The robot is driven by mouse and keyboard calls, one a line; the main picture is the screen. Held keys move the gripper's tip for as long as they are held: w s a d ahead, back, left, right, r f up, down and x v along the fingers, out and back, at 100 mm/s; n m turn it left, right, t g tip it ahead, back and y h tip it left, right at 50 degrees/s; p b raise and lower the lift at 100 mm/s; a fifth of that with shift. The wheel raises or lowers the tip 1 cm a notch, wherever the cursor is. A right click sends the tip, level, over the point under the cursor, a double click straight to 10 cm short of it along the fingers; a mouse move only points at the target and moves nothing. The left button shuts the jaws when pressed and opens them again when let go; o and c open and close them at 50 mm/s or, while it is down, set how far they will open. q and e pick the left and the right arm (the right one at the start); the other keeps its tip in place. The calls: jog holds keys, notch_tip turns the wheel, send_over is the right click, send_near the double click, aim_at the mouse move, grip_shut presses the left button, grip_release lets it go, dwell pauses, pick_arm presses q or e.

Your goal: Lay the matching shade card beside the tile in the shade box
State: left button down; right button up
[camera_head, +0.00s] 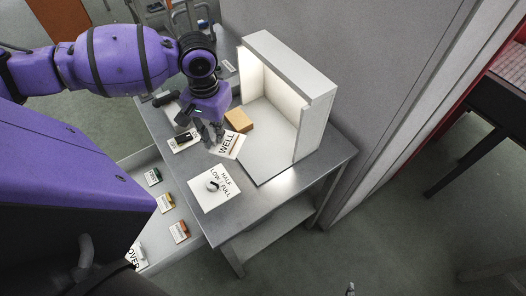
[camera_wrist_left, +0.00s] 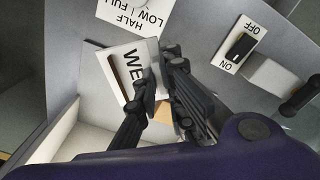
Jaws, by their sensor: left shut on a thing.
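A tan block-like tile (camera_head: 239,119) sits in the front left of the lit shade box (camera_head: 311,130); its edge shows between the fingers in the left wrist view (camera_wrist_left: 187,120). My left gripper (camera_head: 212,137) is at the box's open left side, beside the tile. Its fingers (camera_wrist_left: 163,78) are shut at the edge of a white card lettered WELL (camera_head: 228,147), which also shows in the left wrist view (camera_wrist_left: 122,72). Fingers hide part of the card.
A dial plate marked LOW, HALF, FULL (camera_head: 207,198) lies on the grey table (camera_head: 265,212) in front of the box. An ON/OFF switch plate (camera_head: 184,141) is left of the gripper. A card reading OVER (camera_head: 136,256) is at lower left. The box floor right of the tile is clear.

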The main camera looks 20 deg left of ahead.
pick_arm(q)
jog(key=w+a+r+n, duration=0.2)
jog(key=a+r, duration=0.2)
jog(key=a, duration=0.2)
send_near(252, 151)
jog(key=shift+s+a+f+b, duration=0.25)
jog(key=shift+a+f+b, duration=0.15)
jog(key=shift+a+f, duration=0.25)
jog(key=shift+w+d+f, duration=0.2)
jog(key=shift+d+f, duration=0.35)
jog(key=shift+f, duration=0.15)
jog(key=f, duration=0.3)
jog(key=shift+d+f, duration=0.2)
jog(key=shift+f, duration=0.1)
jog(key=c, duration=1.8)
grip_release()
jog(key=shift+c, duration=0.2)
